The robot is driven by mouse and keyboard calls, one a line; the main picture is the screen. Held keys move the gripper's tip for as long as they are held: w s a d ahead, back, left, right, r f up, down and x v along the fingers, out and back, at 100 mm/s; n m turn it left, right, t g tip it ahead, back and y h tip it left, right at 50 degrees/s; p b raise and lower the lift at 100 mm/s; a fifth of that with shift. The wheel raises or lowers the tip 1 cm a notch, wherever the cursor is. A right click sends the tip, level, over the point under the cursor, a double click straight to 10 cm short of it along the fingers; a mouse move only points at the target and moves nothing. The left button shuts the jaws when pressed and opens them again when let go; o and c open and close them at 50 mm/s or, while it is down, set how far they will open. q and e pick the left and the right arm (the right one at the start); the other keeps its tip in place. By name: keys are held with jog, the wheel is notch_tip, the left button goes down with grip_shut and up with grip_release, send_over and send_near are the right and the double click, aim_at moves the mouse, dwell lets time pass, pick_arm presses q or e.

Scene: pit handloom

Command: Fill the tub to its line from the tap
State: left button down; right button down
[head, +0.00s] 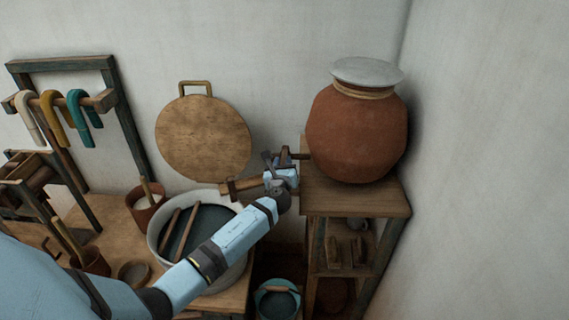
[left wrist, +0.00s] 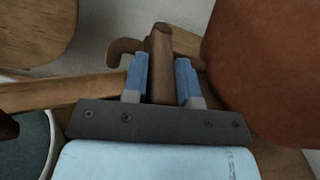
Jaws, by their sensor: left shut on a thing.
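The tub (head: 154,238) is a wide pale round vessel on the wooden table. Its inside is dark, and two wooden sticks lie across it. Its fill line cannot be made out. The tap's wooden handle (left wrist: 160,50) stands between my left gripper's fingers (left wrist: 161,80) beside the brown clay pot (head: 357,135). A wooden spout (left wrist: 60,94) runs left from there toward the tub, whose rim shows at lower left in the left wrist view. My left gripper (head: 276,168) is shut on the handle. I cannot make out any running water. My right gripper is out of view.
The pot, with a grey lid (head: 367,71), stands on a wooden stand (head: 345,200) at right. A round wooden lid (head: 203,137) leans on the wall. A small teal-rimmed bucket (head: 262,293) sits low. Yarn hanks (head: 78,118) hang at left. Small pots crowd the table's left side.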

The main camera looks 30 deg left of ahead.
pick_arm(q)
jog(key=shift+s+a+r+m+t+h, duration=0.1)
jog(key=shift+a+m+t+h, duration=0.05)
jog(key=shift+a+m+h, duration=0.15)
jog(key=shift+s+a+r+m+t+h, duration=0.1)
jog(key=shift+m+t+h, duration=0.1)
jog(key=shift+h, duration=0.2)
jog(key=shift+s+a+f+m+t+h+b, duration=0.1)
jog(key=shift+a+m+t+h+b, duration=0.2)
jog(key=shift+m+h, duration=0.55)
jog(key=shift+s+a+f+m+t+h+b, duration=0.15)
jog(key=shift+a+m+h, duration=0.35)
jog(key=shift+h, duration=0.7)
jog(key=shift+a+r+m+t+h+b, duration=0.1)
jog(key=shift+a+m+t+h+b, duration=0.2)
jog(key=shift+m+h, duration=0.55)
jog(key=shift+n, duration=0.3)
jog(key=c, duration=0.9)
grip_release()
jog(key=shift+f, duration=0.1)
